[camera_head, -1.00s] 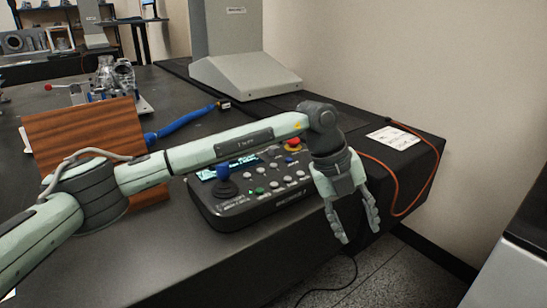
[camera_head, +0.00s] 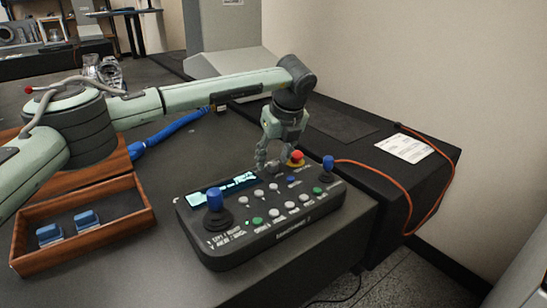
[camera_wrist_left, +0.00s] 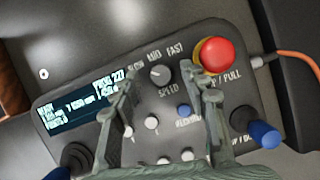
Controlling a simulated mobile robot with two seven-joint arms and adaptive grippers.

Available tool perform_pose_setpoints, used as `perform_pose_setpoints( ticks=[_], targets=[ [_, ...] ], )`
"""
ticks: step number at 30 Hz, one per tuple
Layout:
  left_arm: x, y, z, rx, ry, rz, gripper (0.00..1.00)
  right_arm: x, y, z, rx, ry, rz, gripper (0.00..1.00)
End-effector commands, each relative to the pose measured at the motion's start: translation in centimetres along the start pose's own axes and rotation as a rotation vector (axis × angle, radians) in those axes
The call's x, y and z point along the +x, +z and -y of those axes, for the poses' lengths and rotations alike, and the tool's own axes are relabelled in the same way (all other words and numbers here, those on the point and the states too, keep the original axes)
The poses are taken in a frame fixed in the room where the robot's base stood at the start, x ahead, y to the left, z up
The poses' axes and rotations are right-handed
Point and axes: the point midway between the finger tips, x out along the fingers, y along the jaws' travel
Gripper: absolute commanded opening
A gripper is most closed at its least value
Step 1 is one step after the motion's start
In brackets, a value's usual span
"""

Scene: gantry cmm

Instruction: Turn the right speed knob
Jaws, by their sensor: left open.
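The dark speed knob (camera_wrist_left: 160,75), with a white mark, sits on the control box under the labels SLOW, MED and FAST in the left wrist view. Only one knob marked SPEED shows. My left gripper (camera_wrist_left: 158,82) is open, its fingers to the left and right of the knob; whether they touch it I cannot tell. In the head view my left gripper (camera_head: 272,158) is low over the back of the control box (camera_head: 268,240), and its fingers largely hide the knob. My right gripper is not in view.
A red push button (camera_wrist_left: 214,55) stands close to the right finger. Blue-topped joysticks rise at the box's left (camera_head: 214,200) and right (camera_head: 328,165). A wooden tray (camera_head: 82,247) with blue blocks lies left. An orange cable (camera_head: 385,172) runs off to the right.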

Motion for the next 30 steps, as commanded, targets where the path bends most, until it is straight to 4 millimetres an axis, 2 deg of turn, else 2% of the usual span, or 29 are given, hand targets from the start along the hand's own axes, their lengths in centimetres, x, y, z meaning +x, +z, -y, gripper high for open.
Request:
perform_pose_setpoints(
  ticks=[3,11,22,30],
  targets=[
    [0.8,-0.04,0.0,0.0,0.0,0.0,0.44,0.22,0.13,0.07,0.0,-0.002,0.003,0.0],
    [1.0,-0.05,0.03,0.001,-0.001,0.0,0.44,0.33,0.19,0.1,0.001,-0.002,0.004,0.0],
    [0.97,-0.06,0.03,0.001,-0.001,-0.001,0.01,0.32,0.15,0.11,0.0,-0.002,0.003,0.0],
    [1.07,-0.09,0.0,0.016,-0.008,-0.001,0.0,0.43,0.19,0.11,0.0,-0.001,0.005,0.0]
  ],
)
